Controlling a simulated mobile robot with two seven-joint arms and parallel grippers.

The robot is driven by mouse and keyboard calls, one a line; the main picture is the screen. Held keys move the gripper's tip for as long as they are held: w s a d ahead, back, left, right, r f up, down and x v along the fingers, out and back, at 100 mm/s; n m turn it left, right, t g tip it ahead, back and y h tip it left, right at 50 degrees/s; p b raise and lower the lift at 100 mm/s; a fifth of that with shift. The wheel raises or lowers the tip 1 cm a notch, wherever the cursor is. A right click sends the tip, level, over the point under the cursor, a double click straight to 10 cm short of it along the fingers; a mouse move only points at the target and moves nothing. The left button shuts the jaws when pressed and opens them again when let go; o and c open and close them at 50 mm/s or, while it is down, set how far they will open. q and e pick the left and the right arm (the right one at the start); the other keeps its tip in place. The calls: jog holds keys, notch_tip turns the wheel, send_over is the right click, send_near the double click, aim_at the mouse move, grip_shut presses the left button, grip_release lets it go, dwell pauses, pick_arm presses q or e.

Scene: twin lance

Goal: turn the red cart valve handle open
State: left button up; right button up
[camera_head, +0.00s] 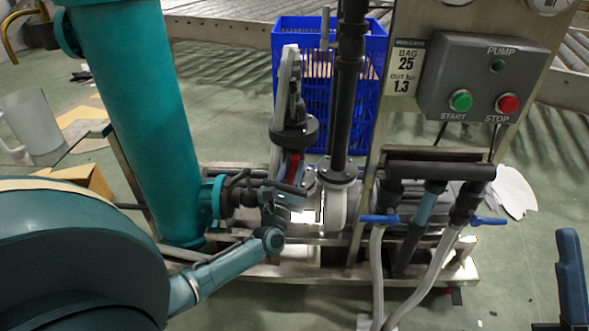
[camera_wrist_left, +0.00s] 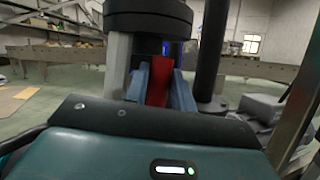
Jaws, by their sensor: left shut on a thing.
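The red valve handle (camera_head: 293,167) stands at the middle of the cart, below a black round flange (camera_head: 294,133). Only a short red part of it shows in the head view; my gripper and dark pipework hide the rest. My left gripper (camera_head: 291,188) reaches it from the lower left. In the left wrist view, the two blue-grey fingers (camera_wrist_left: 161,88) stand on either side of the red handle (camera_wrist_left: 159,80), shut on it. The handle looks about upright there, under the dark flange (camera_wrist_left: 148,18). My right gripper is not in view.
A teal column (camera_head: 130,110) stands left of the valve. Black pipes (camera_head: 349,90) rise just to its right. A grey pump box (camera_head: 485,80) and blue-levered hoses (camera_head: 380,219) are farther right. A blue crate (camera_head: 366,110) stands behind. The green floor (camera_head: 225,130) between column and crate is clear.

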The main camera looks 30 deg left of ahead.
pick_arm(q)
jog(key=shift+s+a+n+y, duration=0.15)
jog(key=shift+n+y, duration=0.45)
jog(key=shift+n, duration=0.6)
jog(key=o, duration=1)
jog(key=shift+s+f, duration=0.15)
jog(key=shift+s, duration=0.2)
jog(key=p+v, duration=0.2)
jog(key=v, duration=0.9)
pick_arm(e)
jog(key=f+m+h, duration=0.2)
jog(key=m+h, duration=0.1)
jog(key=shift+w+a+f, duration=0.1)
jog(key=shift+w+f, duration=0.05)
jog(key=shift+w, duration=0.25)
